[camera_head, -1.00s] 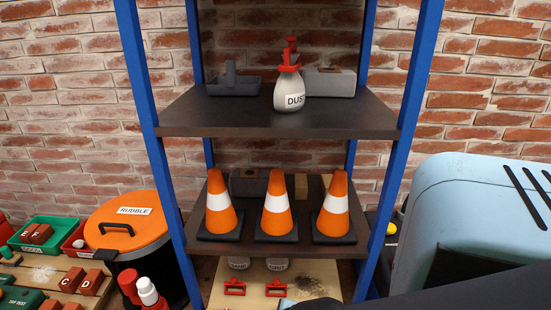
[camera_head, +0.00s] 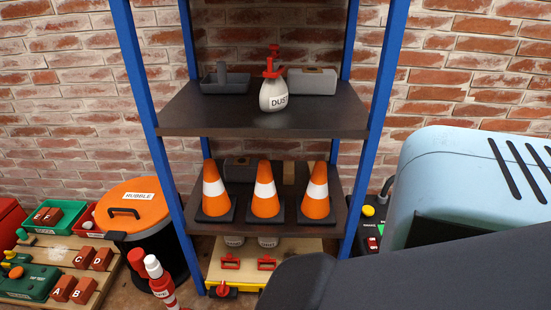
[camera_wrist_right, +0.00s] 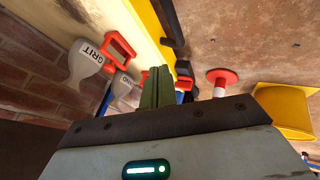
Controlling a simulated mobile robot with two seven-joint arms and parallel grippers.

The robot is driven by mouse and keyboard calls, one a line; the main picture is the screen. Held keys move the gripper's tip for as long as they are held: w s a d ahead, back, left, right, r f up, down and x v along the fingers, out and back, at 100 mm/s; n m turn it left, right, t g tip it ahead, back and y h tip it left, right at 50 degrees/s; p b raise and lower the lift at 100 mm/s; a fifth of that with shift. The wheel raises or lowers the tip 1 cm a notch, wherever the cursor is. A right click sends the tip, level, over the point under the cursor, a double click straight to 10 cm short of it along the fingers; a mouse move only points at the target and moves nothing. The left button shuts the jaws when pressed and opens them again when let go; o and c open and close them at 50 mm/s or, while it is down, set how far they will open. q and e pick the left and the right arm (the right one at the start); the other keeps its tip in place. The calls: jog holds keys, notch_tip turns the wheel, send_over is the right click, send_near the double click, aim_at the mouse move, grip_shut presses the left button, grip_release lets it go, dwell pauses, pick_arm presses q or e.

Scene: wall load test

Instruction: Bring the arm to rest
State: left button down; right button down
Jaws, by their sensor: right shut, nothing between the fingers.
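My right gripper (camera_wrist_right: 157,88) shows in the right wrist view as two green fingers pressed together, with nothing between them. It points toward the pale board and red handle (camera_wrist_right: 118,48) near a bag marked GRIT (camera_wrist_right: 86,60); I cannot tell whether it touches anything. In the head view a dark link of mine (camera_head: 400,278) crosses the bottom right, and the right gripper itself does not show there. My left gripper is in neither current view.
A blue-posted shelf rack (camera_head: 258,122) holds a DUST bag (camera_head: 274,97) above three cones (camera_head: 265,190). A RUBBLE bin (camera_head: 134,205) and a parts board (camera_head: 100,300) stand left. A large pale-blue slotted body (camera_head: 450,185) fills the right. A red-and-white post (camera_wrist_right: 219,82) stands on the floor.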

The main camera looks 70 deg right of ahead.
pick_arm(q)
jog(key=shift+w, duration=0.2)
pick_arm(e)
jog(key=shift+a+f, duration=0.1)
